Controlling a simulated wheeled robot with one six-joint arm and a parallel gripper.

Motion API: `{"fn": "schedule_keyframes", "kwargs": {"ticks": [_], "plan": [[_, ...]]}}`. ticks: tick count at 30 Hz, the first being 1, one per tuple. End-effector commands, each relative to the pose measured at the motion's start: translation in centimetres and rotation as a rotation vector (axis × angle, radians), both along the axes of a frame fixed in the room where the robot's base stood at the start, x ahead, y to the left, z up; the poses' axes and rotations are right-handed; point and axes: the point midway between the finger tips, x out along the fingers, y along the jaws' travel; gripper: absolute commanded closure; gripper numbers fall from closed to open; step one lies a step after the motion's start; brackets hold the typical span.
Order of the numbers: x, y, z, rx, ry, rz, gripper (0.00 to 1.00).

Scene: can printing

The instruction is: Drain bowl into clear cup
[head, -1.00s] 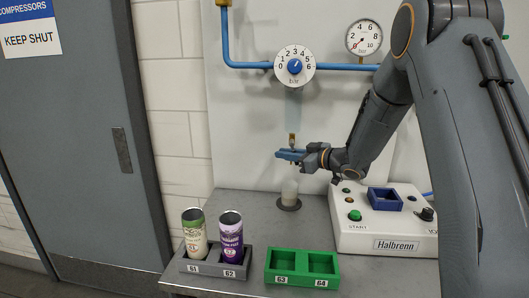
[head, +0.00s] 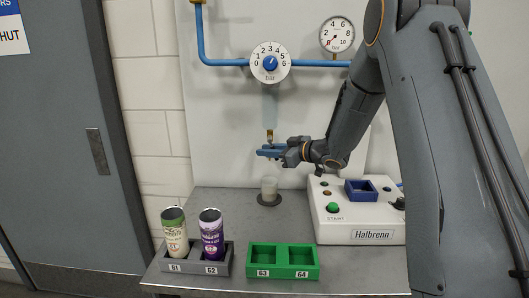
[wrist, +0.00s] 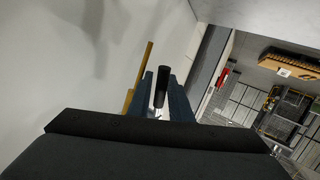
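The clear bowl (head: 270,103) hangs below the blue pipe on the wall panel, with a brass drain fitting (head: 270,135) at its lower end. The clear cup (head: 269,188) stands upright on a dark round pad, below the fitting. Whether it holds liquid is too small to tell. My gripper (head: 270,150) is level, just under the drain fitting and above the cup. In the wrist view its two dark blue fingers (wrist: 161,95) stand apart, with a black cylinder (wrist: 161,85) showing between them. Contact with it is not clear.
A white Halbrenn box (head: 360,212) with buttons and a blue tray stands right of the cup. A grey rack (head: 186,266) with two cans and an empty green rack (head: 283,272) line the front edge. A pressure dial (head: 270,62) is above.

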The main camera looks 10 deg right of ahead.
Motion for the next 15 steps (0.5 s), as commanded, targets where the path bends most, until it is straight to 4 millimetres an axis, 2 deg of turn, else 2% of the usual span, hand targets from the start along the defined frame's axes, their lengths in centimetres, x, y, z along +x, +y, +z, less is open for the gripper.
{"fn": "schedule_keyframes", "kwargs": {"ticks": [9,15], "plan": [[-3.5,-3.6,1.1,0.0,-0.001,-0.003,0.81],[-4.6,-4.5,1.4,-0.001,0.0,-0.001,0.81]]}}
